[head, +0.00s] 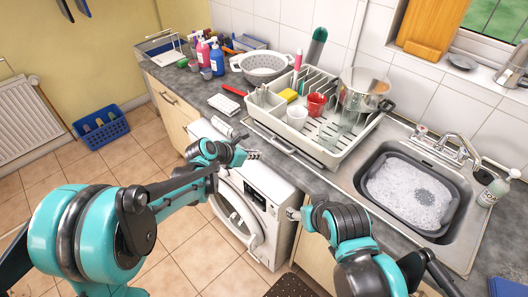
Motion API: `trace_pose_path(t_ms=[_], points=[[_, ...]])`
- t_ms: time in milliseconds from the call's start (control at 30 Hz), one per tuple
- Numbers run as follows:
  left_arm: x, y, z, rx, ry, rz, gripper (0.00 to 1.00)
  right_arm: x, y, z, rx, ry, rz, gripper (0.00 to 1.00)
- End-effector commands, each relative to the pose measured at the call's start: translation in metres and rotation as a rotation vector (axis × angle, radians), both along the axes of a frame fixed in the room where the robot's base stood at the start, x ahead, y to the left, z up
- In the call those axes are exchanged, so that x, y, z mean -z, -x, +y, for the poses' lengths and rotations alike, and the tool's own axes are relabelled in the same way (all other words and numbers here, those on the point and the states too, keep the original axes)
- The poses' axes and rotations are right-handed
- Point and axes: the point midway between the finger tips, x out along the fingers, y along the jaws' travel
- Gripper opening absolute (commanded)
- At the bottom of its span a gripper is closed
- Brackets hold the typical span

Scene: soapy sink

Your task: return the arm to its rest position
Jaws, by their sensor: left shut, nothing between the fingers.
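My left arm reaches in from the left, and its gripper (250,154) is shut and empty. It hangs in front of the counter edge, over the top of the white washing machine. My right arm is at the lower middle, and its gripper (294,213) points left in front of the cupboard below the counter. Its fingers are too small and partly hidden, so I cannot tell whether they are open or shut.
The sink (468,228) with a soapy basin (371,208) is at the right. A dish rack (275,122) with cups and a pot (362,88) stands on the counter. A colander (262,65) and bottles stand behind. A blue basket (100,129) is on the floor, which is otherwise mostly clear.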

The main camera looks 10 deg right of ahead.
Motion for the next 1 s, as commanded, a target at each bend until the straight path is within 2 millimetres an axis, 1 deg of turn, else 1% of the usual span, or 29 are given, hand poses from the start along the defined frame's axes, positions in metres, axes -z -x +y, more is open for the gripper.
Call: trace_pose_path(t_ms=[33, 100, 367, 467, 533, 567, 667, 700, 767, 800, 867, 900, 967, 1000], points=[[-0.006, 0.003, 0.004, -0.001, 0.000, 0.000, 0.00, -0.003, 0.000, 0.000, 0.000, 0.000, 0.000, 0.62], [-0.009, 0.006, 0.008, 0.000, 0.000, 0.000, 0.00, -0.004, 0.000, 0.000, 0.000, 0.000, 0.000, 0.62], [-0.012, 0.009, 0.012, 0.004, -0.006, -0.006, 0.00, -0.004, 0.000, 0.000, 0.000, 0.000, 0.000, 0.62], [-0.019, 0.016, 0.021, 0.043, -0.061, -0.053, 0.00, -0.004, 0.000, 0.000, 0.000, 0.000, 0.000, 0.62], [-0.029, 0.026, 0.036, 0.103, -0.145, -0.124, 0.00, -0.004, 0.000, 0.000, 0.000, 0.000, 0.000, 0.62], [-0.034, 0.033, 0.044, 0.139, -0.194, -0.163, 0.00, -0.004, 0.000, 0.000, 0.000, 0.000, 0.000, 0.62], [-0.051, 0.060, 0.075, 0.293, -0.396, -0.309, 0.00, -0.003, 0.000, 0.000, 0.000, 0.000, 0.000, 0.62], [-0.057, 0.072, 0.089, 0.365, -0.484, -0.366, 0.00, -0.003, 0.000, 0.000, 0.000, 0.000, 0.000, 0.62], [-0.064, 0.092, 0.109, 0.478, -0.617, -0.448, 0.00, -0.003, 0.000, 0.000, 0.000, 0.000, 0.000, 0.62], [-0.067, 0.105, 0.122, 0.556, -0.706, -0.498, 0.00, -0.002, 0.000, 0.000, 0.000, 0.000, 0.000, 0.62], [-0.071, 0.126, 0.141, 0.679, -0.835, -0.566, 0.00, -0.002, 0.000, 0.000, 0.000, 0.000, 0.000, 0.62], [-0.073, 0.140, 0.154, 0.766, -0.922, -0.606, 0.00, -0.002, 0.000, 0.000, 0.000, 0.000, 0.000, 0.62], [-0.074, 0.161, 0.172, 0.899, -1.047, -0.660, 0.00, -0.002, 0.000, 0.000, 0.000, 0.000, 0.000, 0.62], [-0.073, 0.176, 0.184, 0.993, -1.129, -0.691, 0.00, -0.002, 0.000, 0.000, 0.000, 0.000, 0.000, 0.62]])
